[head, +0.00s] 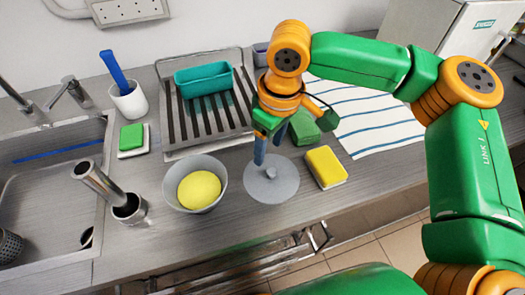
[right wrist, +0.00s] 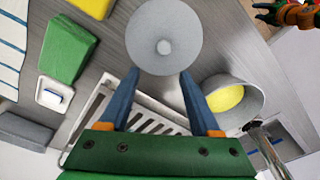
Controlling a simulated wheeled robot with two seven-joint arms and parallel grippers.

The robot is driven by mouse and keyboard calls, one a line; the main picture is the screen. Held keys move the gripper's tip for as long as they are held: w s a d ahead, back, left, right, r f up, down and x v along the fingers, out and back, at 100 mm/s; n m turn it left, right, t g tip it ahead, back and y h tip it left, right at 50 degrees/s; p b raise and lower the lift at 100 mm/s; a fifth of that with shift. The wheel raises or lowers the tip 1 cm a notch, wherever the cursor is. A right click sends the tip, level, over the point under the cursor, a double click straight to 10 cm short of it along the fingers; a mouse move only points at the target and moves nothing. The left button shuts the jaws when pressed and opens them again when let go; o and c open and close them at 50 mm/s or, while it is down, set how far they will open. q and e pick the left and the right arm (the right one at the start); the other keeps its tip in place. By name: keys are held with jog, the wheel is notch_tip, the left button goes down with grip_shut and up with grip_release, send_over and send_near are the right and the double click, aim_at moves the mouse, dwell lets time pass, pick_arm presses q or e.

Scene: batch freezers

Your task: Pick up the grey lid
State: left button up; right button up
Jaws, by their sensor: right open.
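The grey lid (head: 265,192) is a flat round disc with a small knob in its middle, lying on the counter between the grey bowl and the yellow sponge. It also shows in the right wrist view (right wrist: 163,20), just beyond the fingertips. My right gripper (head: 268,148) is open and empty, with its blue fingers pointing down over the far edge of the lid. In the right wrist view the fingers (right wrist: 160,74) are spread, with the knob lined up between them but farther off. Part of what seems my left gripper (right wrist: 278,12) shows at the top right there; its jaws are unclear.
A grey bowl (head: 169,188) with a yellow round content stands left of the lid. A yellow sponge (head: 326,167) lies right of it, and a green block (head: 304,128) behind. A drying rack (head: 180,150) with a teal tub is behind. The sink (head: 50,200) is far left.

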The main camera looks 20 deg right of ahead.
aim_at(272, 171)
jog(key=s+f, duration=0.2)
jog(key=f, duration=0.1)
jog(key=shift+s+d+p, duration=0.25)
jog(key=shift+d+p, duration=0.05)
jog(key=shift+p, duration=0.1)
jog(key=f, duration=0.3)
jog(key=shift+w+f, duration=0.1)
jog(key=shift+w, duration=0.5)
jog(key=shift+c, duration=0.6)
jog(key=shift+s, duration=0.3)
jog(key=c, duration=0.7)
grip_shut()
pick_arm(q)
jog(key=shift+s+r, duration=0.5)
jog(key=shift+s, duration=0.4)
pick_arm(e)
jog(key=shift+w, duration=0.15)
